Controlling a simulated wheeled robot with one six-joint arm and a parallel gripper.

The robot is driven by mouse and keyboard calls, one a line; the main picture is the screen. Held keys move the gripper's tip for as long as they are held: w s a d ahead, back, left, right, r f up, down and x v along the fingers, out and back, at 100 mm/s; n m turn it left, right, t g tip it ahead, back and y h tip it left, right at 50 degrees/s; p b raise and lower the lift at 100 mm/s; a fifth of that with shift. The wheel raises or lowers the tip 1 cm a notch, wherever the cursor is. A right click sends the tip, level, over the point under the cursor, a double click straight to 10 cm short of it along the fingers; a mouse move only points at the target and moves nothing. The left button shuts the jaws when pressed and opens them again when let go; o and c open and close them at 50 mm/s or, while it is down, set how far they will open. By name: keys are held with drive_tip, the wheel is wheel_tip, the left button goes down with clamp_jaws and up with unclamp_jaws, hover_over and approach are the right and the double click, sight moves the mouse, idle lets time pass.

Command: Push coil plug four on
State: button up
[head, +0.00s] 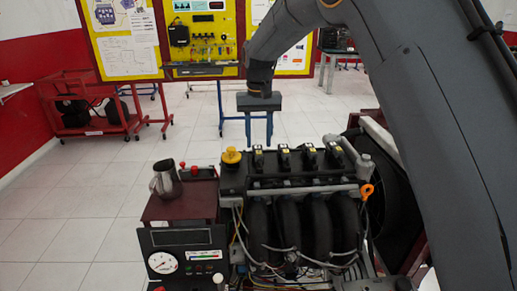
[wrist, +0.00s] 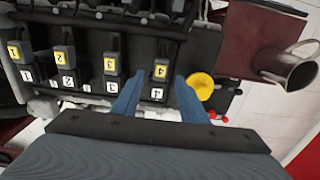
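Coil plug four (wrist: 160,71), a dark connector with a yellow number label, is the rightmost of a row in the wrist view. A white number tag (wrist: 157,95) lies just below it in the picture. In the head view plug four (head: 258,160) is the leftmost, beside the yellow oil cap. My gripper (head: 259,141) hangs fingers-down over that end of the engine. In the wrist view my gripper (wrist: 160,78) has its two blue fingers apart, one on each side of plug four in the picture. It holds nothing. I cannot tell how far plug four is seated.
Plug three (wrist: 110,64) and the other numbered plugs stand in line beside it. The yellow oil cap (head: 231,156) is close on the other side. A metal jug (head: 165,180) stands on a dark red stand (head: 180,208). Pipes and cables run along the engine front.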

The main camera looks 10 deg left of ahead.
sight(259, 151)
drive_tip(key=shift+r+b, duration=0.45)
drive_tip(key=shift+r, duration=1.6)
drive_tip(key=shift+m, duration=0.3)
drive_tip(key=s+d, duration=0.1)
drive_tip(key=d, duration=0.2)
drive_tip(key=s+d+f, duration=0.1)
drive_tip(key=d, duration=0.2)
drive_tip(key=s+d+f, duration=0.1)
drive_tip(key=d, duration=0.3)
drive_tip(key=shift+d+f, duration=0.1)
drive_tip(key=shift+f, duration=0.05)
drive_tip(key=s+d+f+m, duration=0.1)
drive_tip(key=s+d+f, duration=0.3)
drive_tip(key=s+d, duration=0.7)
drive_tip(key=s+d+f+m+t, duration=0.1)
drive_tip(key=s+d+f, duration=0.4)
drive_tip(key=s+d, duration=0.6)
drive_tip(key=s, duration=0.3)
drive_tip(key=shift+s+f, duration=0.25)
drive_tip(key=shift+s, duration=0.1)
